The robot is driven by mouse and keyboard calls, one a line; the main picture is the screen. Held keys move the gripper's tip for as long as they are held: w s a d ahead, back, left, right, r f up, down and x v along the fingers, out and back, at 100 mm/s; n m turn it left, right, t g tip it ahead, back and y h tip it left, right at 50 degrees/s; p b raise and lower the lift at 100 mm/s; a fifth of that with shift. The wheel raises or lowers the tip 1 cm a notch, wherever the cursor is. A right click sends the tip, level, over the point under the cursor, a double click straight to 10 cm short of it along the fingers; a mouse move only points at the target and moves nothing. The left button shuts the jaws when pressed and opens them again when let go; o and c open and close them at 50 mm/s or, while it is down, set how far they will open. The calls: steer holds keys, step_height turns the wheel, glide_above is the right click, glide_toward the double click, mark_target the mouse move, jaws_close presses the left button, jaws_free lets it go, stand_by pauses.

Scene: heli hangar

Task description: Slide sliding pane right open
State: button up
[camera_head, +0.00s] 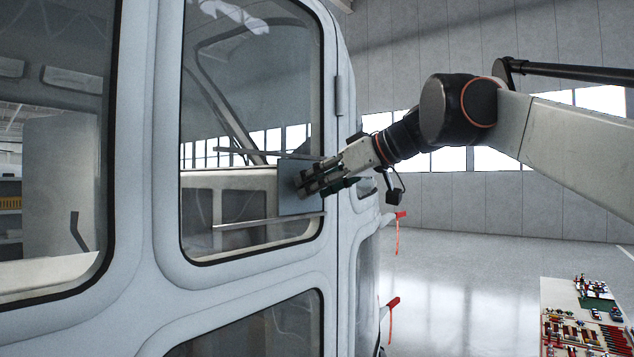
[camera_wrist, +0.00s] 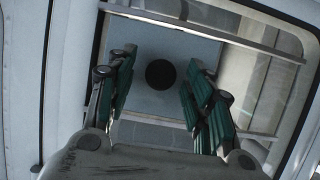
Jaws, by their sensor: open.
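The sliding pane (camera_head: 296,189) is a small grey-blue panel in the lower right of the helicopter door window (camera_head: 250,130). It sits between an upper rail and a lower rail (camera_head: 268,221). In the wrist view the pane (camera_wrist: 150,48) faces me, with a round dark hole or knob (camera_wrist: 161,74) at its middle; I cannot tell which. My gripper (camera_head: 305,184) is in front of the pane. In the wrist view its two green-padded fingers (camera_wrist: 160,95) are spread apart on either side of the dark round spot, with nothing between them. Contact with the pane cannot be told.
The white door frame (camera_head: 337,200) surrounds the window, with a hinge (camera_head: 339,95) at its right. Red tags (camera_head: 393,302) hang at the fuselage to the right. A table with colourful small items (camera_head: 585,320) stands at lower right. The hangar floor (camera_head: 460,275) between is clear.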

steer(key=shift+w+a+f, duration=0.1)
steer(key=shift+a, duration=0.1)
jaws_close()
steer(key=s+a, duration=0.2)
steer(key=s, duration=0.1)
steer(key=s+a, duration=0.6)
steer(key=s, duration=0.1)
steer(key=shift+d, duration=0.1)
